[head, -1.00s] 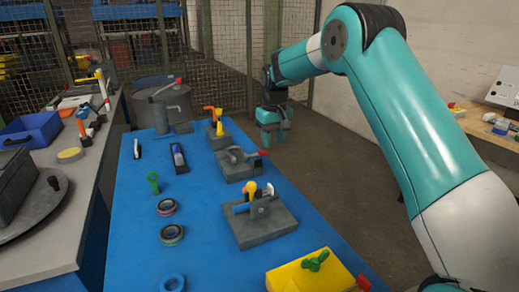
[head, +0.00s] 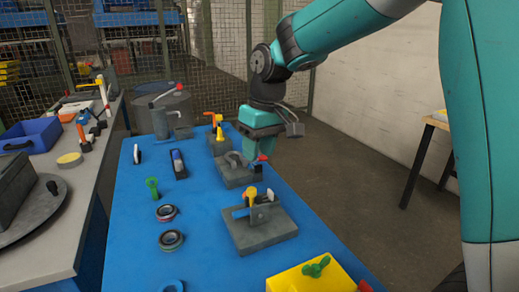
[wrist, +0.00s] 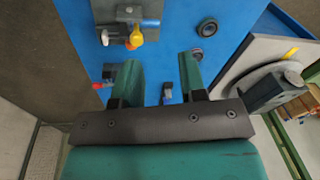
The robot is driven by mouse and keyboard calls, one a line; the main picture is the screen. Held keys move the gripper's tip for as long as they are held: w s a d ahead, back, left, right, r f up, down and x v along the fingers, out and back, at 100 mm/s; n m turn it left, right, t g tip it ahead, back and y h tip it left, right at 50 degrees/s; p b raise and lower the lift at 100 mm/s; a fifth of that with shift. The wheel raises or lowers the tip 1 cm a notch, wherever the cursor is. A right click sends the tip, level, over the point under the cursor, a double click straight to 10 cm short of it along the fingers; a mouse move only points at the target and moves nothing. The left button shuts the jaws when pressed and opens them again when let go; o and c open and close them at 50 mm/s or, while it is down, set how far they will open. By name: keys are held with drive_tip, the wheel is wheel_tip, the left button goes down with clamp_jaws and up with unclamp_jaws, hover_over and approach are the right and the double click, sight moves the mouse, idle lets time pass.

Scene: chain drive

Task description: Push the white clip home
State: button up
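The white clip (head: 269,195) is at the right end of the blue bar on the nearest grey fixture (head: 262,232), beside a yellow knob (head: 251,193). How deep it sits is too small to tell. In the wrist view the clip (wrist: 105,37) shows at the upper left, near the yellow knob (wrist: 137,36). My gripper (head: 257,153) is above the middle fixture, behind and apart from the clip. In the wrist view my gripper (wrist: 157,70) has its two fingers well apart, with only blue table and small things far below between them.
The middle fixture (head: 233,172) with a red-tipped lever is below my gripper. Another fixture with orange and yellow parts stands behind. A yellow block (head: 300,278) is at the near edge.

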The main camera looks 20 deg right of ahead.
drive_tip(key=shift+s+a, duration=0.2)
drive_tip(key=shift+s, duration=0.15)
drive_tip(key=m+h, duration=0.1)
drive_tip(key=m, duration=0.2)
hover_over(270, 191)
wheel_tip(270, 191, down, 8)
drive_tip(key=shift+g, duration=0.3)
wheel_tip(270, 191, down, 17)
drive_tip(key=p, duration=0.2)
drive_tip(key=shift+d+f+p, duration=0.1)
drive_tip(key=shift+f+p, duration=0.05)
drive_tip(key=shift+p, duration=0.25)
clamp_jaws()
